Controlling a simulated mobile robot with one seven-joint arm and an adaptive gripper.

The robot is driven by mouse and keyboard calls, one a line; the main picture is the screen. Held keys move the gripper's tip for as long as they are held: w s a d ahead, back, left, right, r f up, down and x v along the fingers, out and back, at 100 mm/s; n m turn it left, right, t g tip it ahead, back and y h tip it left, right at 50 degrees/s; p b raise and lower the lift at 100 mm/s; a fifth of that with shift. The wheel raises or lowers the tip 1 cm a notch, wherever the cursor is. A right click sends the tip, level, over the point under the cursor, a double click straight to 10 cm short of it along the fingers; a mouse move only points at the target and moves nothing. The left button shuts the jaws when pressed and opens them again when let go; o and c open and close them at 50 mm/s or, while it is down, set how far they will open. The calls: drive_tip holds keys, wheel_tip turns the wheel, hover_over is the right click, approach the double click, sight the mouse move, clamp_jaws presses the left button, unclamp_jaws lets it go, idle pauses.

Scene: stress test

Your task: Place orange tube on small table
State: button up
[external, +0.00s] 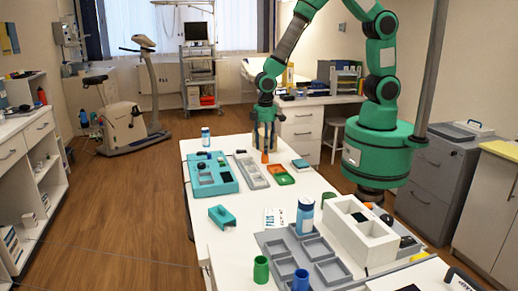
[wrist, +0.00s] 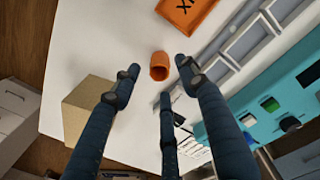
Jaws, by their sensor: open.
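The orange tube (external: 265,157) stands on the long white table (external: 232,145) near its far end. In the wrist view the orange tube (wrist: 159,67) shows between and just beyond my fingertips, apart from them as far as I can see. My gripper (external: 264,142) points down over the tube, with its dark fingers spread. In the wrist view my gripper (wrist: 161,78) is open and empty. I cannot tell which piece of furniture is the small table; a low white stool (external: 336,123) stands behind the long table.
A beige block (wrist: 88,104) is beside my left finger. An orange tray (wrist: 188,10), a grey tray (external: 252,172) and a teal box (external: 210,174) lie nearby. A blue-and-white bottle (external: 205,137) stands left of my gripper. The table's left front carries a small teal block (external: 221,215).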

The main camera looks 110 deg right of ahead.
wheel_tip(320, 180, up, 8)
drive_tip(key=p, duration=0.1)
drive_tip(key=shift+a+f, duration=0.15)
drive_tip(key=shift+f, duration=0.1)
idle(0.5)
wheel_tip(320, 180, up, 13)
drive_tip(key=t, duration=0.2)
hover_over(265, 162)
drive_tip(key=s+a, duration=0.1)
drive_tip(key=s, duration=0.2)
drive_tip(key=s+a+r+n, duration=0.1)
drive_tip(key=s+a+r, duration=0.1)
drive_tip(key=s+r, duration=0.55)
drive_tip(key=s+a+r+n+t, duration=0.1)
drive_tip(key=s+a+r+t, duration=0.2)
drive_tip(key=s+r, duration=0.9)
drive_tip(key=shift+s+a+r+t, duration=0.3)
drive_tip(key=shift+s+a, duration=0.15)
drive_tip(key=shift+s, duration=0.2)
drive_tip(key=shift+o, duration=0.5)
drive_tip(key=shift+w, duration=0.1)
